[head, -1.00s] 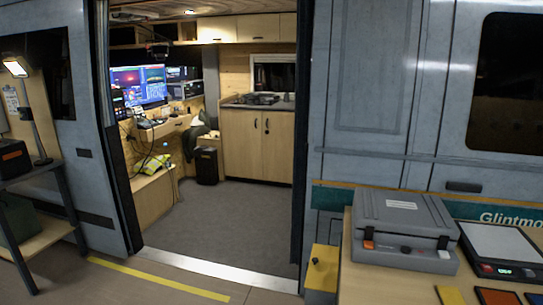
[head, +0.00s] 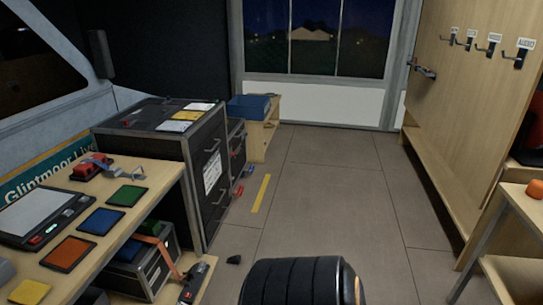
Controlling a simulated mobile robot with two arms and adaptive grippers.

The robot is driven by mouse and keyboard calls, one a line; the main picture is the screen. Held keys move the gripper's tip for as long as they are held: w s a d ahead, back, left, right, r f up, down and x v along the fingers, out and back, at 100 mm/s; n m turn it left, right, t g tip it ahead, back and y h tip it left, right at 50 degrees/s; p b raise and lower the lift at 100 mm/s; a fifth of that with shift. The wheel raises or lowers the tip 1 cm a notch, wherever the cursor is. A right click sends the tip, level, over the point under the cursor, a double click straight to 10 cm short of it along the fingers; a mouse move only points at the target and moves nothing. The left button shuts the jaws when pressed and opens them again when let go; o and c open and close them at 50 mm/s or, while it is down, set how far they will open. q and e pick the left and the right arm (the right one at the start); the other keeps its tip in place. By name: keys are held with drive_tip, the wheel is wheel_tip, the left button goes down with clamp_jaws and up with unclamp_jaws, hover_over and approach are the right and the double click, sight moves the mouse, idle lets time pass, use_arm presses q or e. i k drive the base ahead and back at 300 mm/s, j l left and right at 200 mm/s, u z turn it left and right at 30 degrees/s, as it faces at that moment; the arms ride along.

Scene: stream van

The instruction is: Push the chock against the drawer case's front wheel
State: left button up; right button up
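The tall black drawer case (head: 205,165) stands at the left, past the end of the wooden table, with its handled, labelled front facing the aisle. A small dark wedge-like piece (head: 233,260), which looks like the chock, lies on the floor in front of the case's near corner, apart from it. I cannot make out the case's front wheel; its lower near side is partly behind the table. Small red (head: 238,191) and blue (head: 249,171) pieces lie on the floor along the case's far side. Neither of my grippers is in view.
A black ribbed rounded form (head: 295,283) fills the bottom centre; I cannot tell what it is. The wooden table (head: 150,190) at left holds coloured squares, with a case and tools below. Open floor (head: 330,195) runs to the windows. A hook panel (head: 460,110) stands right.

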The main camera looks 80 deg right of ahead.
sight(235, 260)
drive_tip(key=z, duration=2.15)
drive_tip(key=i+u, duration=0.1)
drive_tip(key=u, duration=0.45)
drive_tip(key=i+l+u, duration=0.35)
drive_tip(key=l, duration=0.2)
drive_tip(key=i+l+u, duration=0.35)
drive_tip(key=l, duration=0.3)
drive_tip(key=i+l+u, duration=0.2)
drive_tip(key=l, duration=0.15)
drive_tip(key=k, duration=0.1)
